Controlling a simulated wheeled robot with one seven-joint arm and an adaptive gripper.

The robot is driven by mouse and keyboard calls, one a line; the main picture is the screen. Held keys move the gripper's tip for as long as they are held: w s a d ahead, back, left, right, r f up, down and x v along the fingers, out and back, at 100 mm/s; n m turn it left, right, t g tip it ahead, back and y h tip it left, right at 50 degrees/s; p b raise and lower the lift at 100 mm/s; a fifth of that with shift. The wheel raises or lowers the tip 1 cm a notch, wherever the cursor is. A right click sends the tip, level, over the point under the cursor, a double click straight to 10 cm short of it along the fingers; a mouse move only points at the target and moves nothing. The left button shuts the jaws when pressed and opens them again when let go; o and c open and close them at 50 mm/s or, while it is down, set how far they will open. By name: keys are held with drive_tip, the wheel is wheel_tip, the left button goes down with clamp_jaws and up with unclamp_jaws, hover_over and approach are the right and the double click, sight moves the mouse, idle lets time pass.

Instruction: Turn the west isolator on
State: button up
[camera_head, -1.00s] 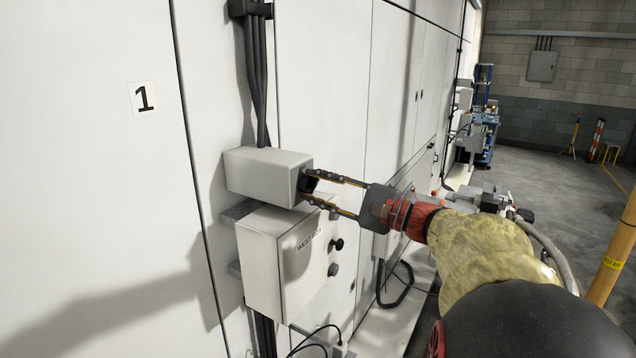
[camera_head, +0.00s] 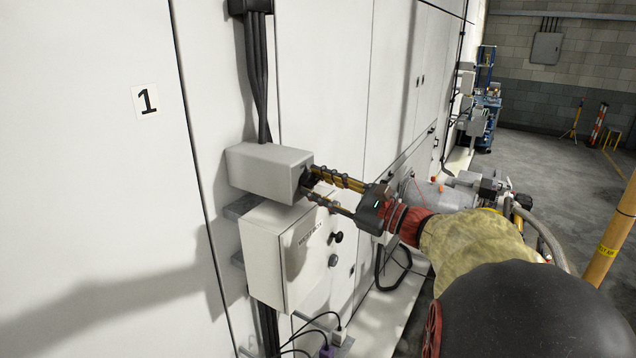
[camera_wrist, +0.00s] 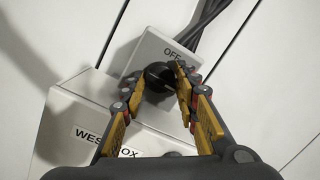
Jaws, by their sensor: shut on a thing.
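The isolator is a small light-grey box (camera_head: 262,172) on the white wall panel, with cables running up from it; it also shows in the wrist view (camera_wrist: 150,48). Its front carries a black rotary knob (camera_wrist: 157,75) with the letters "OFF" printed beside it, partly hidden. My gripper (camera_head: 309,183) reaches in from the right, its two yellow-and-grey fingers on either side of the knob and shut on it. In the wrist view my gripper (camera_wrist: 161,78) has one finger to the left and one to the right of the knob. The knob's exact pointer direction is unclear.
A larger white box labelled "WEST ...OX" (camera_head: 272,258) hangs just below, with black knobs on its front. Cables and plugs (camera_head: 325,348) lie beneath. A yellow post (camera_head: 610,250) stands at right. Open concrete floor (camera_head: 540,135) lies at the back right.

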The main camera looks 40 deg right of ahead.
drive_tip(key=shift+f, duration=0.2)
drive_tip(key=o, duration=1.1)
drive_tip(key=shift+r, duration=0.1)
drive_tip(key=shift+o, duration=0.3)
drive_tip(key=v, duration=1.2)
